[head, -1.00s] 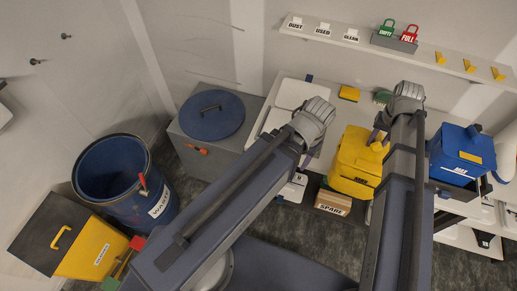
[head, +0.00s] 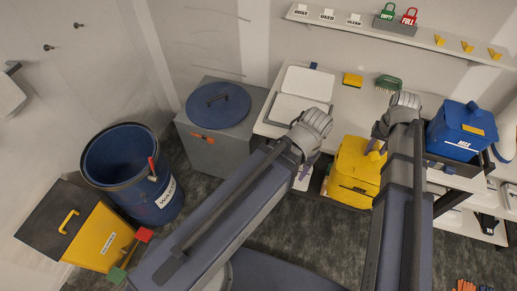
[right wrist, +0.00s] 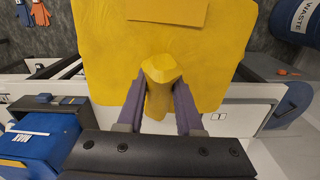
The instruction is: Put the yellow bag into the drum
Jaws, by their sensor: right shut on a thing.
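The yellow bag (head: 352,178) hangs in front of the white bench in the head view. My right gripper (head: 378,143) is above it. In the right wrist view, my right gripper (right wrist: 158,105) is shut on the knob-like top of the yellow bag (right wrist: 100,60). The blue drum (head: 168,203), labelled WASTE, stands on the floor at the left with its top open. Part of it also shows in the right wrist view (right wrist: 296,20). My left gripper (head: 302,170) points down in front of the bench, away from the drum; its fingers are too small to judge.
A grey box with a round blue lid (head: 218,110) stands between drum and bench (head: 265,122). A yellow bin with a dark lid (head: 100,240) is in front of the drum. A blue bag (head: 461,130) sits at right. Orange gloves (head: 465,286) lie low right.

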